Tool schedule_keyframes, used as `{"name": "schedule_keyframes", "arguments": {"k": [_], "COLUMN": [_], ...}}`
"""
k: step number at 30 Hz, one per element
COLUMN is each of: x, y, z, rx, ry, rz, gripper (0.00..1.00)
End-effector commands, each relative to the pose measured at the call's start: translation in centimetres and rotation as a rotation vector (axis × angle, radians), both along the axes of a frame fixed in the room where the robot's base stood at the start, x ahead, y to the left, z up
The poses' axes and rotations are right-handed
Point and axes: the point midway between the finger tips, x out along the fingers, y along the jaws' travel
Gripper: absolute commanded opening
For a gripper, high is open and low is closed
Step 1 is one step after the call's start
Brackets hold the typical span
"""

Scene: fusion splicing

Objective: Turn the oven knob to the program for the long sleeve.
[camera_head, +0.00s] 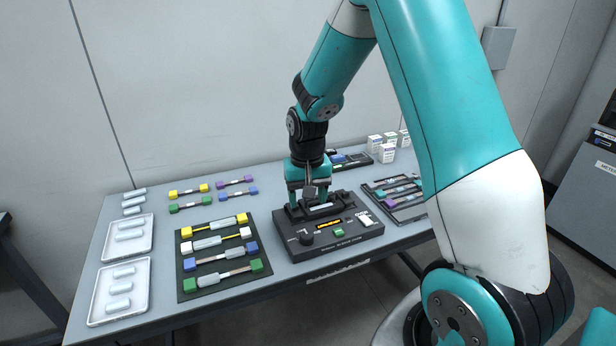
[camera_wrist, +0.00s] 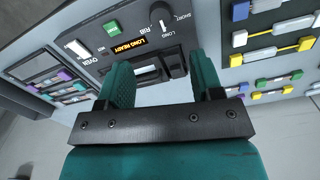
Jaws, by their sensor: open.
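The oven (camera_head: 352,243) is a dark box at the middle front of the table. Its round black knob (camera_head: 307,239) is on the left of its front panel. In the wrist view the knob (camera_wrist: 163,14) stands near the labels SHORT, RIB and LONG, and its white mark appears to point toward LONG. The amber display (camera_wrist: 130,46) reads LONG READY. My gripper (camera_head: 310,196) is open above the rear part of the oven, apart from the knob. In the wrist view its fingers (camera_wrist: 162,80) stand on either side of the oven's chamber (camera_wrist: 160,70).
A dark mat (camera_head: 182,290) with several sleeved cables lies left of the oven. White trays (camera_head: 92,318) with sleeves stand at the far left. A dark rack (camera_head: 400,217) and small white boxes (camera_head: 375,143) are to the right and back.

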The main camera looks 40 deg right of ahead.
Motion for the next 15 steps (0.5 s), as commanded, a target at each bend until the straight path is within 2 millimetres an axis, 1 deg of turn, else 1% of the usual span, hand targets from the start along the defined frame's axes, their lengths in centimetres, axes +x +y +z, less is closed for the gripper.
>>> {"name": "schedule_keyframes", "arguments": {"k": [1, 3, 6, 9, 15], "x": [0.1, 0.1, 0.1, 0.0, 0.0], "y": [0.0, 0.0, 0.0, 0.0, 0.0], "z": [1.3, 2.7, 4.2, 5.3, 5.9], "rx": [-0.002, -0.001, 0.0, -0.001, 0.0], "ry": [-0.006, -0.004, -0.003, -0.002, 0.001], "rz": [0.0, 0.0, 0.0, 0.0, 0.0], "gripper": [0.6, 0.6, 0.6, 0.6, 0.6]}}
